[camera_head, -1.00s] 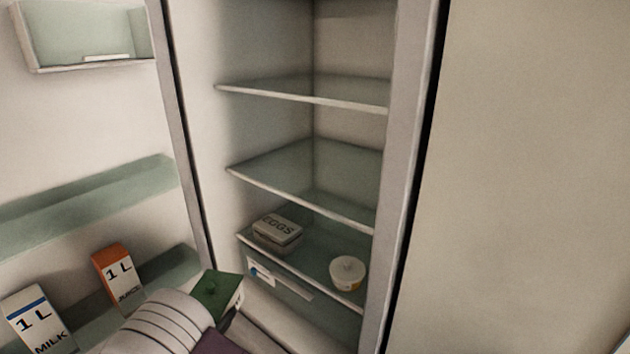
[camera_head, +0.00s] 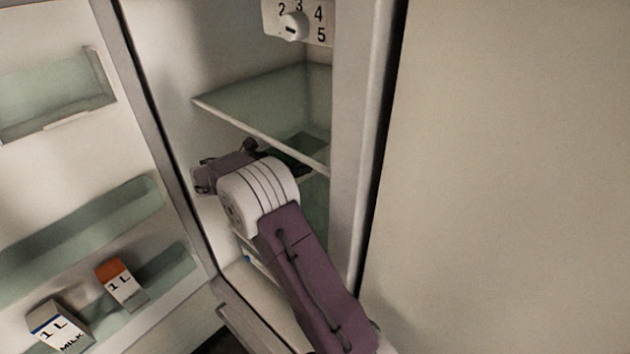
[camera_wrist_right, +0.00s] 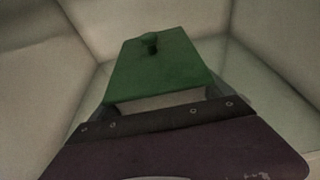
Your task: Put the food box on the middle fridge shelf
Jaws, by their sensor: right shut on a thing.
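The food box has a green lid with a small knob. In the right wrist view the food box (camera_wrist_right: 158,70) sits in front of my right gripper (camera_wrist_right: 155,108), which is shut on it. In the head view only a dark green part of the box (camera_head: 292,156) shows past my wrist, inside the fridge and just below the front edge of a glass shelf (camera_head: 240,98). The lower shelves are mostly hidden behind my right arm. I cannot tell whether the box touches a shelf. My left gripper is out of view.
The open fridge door at left holds a milk carton (camera_head: 58,328) and an orange-topped juice carton (camera_head: 121,284). A numbered dial (camera_head: 293,27) is high inside the fridge. The fridge's right side wall (camera_head: 362,130) stands close to my arm.

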